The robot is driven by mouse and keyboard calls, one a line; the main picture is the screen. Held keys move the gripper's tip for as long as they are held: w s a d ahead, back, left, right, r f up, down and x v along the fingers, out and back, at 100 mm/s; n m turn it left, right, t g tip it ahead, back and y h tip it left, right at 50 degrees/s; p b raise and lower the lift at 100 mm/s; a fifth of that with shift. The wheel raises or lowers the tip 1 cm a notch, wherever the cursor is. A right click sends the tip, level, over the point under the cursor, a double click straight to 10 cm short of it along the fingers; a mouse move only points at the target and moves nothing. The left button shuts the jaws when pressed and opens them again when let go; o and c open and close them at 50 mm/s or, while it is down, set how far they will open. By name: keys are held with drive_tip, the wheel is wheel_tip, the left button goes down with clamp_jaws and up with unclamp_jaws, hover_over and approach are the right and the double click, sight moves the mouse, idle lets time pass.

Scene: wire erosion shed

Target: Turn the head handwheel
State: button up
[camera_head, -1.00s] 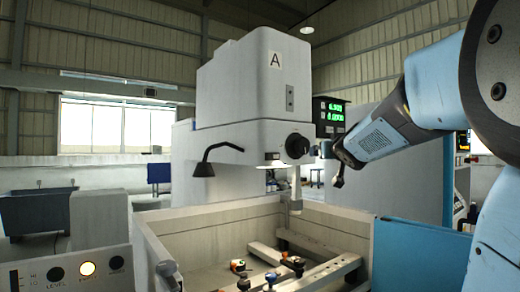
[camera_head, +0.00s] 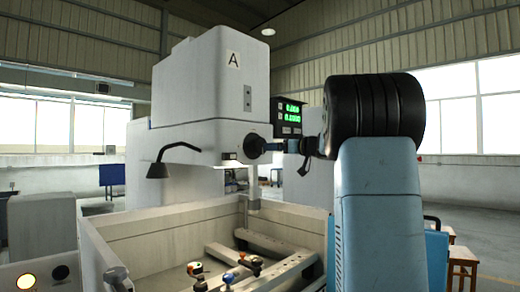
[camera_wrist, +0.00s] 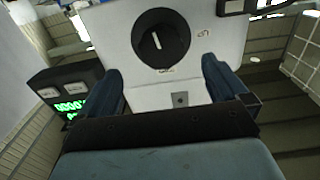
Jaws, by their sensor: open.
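The head handwheel (camera_head: 253,146) is a round black knob on the lower front of the white machine head (camera_head: 205,95), marked A. In the wrist view the handwheel (camera_wrist: 150,42) shows face-on with a pale mark on its face, on a white panel. My gripper (camera_head: 272,147) points at the knob from the right in the head view. In the wrist view my gripper (camera_wrist: 161,66) is open, its two blue fingers apart. The knob lies beyond the gap between them; I cannot tell the exact distance. Nothing is between the fingers.
A green digital readout (camera_head: 287,112) sits just beside the head; it also shows at left in the wrist view (camera_wrist: 70,103). A dark lamp (camera_head: 159,170) hangs left of the knob. Below is an open-topped tank (camera_head: 165,222) with rails and clamps inside.

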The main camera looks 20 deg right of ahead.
sight(259, 147)
drive_tip(key=x, duration=1)
drive_tip(key=shift+w+a, duration=0.1)
drive_tip(key=shift+w, duration=0.05)
drive_tip(key=shift+c, duration=0.4)
drive_tip(key=c, duration=0.9)
drive_tip(key=shift+o, duration=0.2)
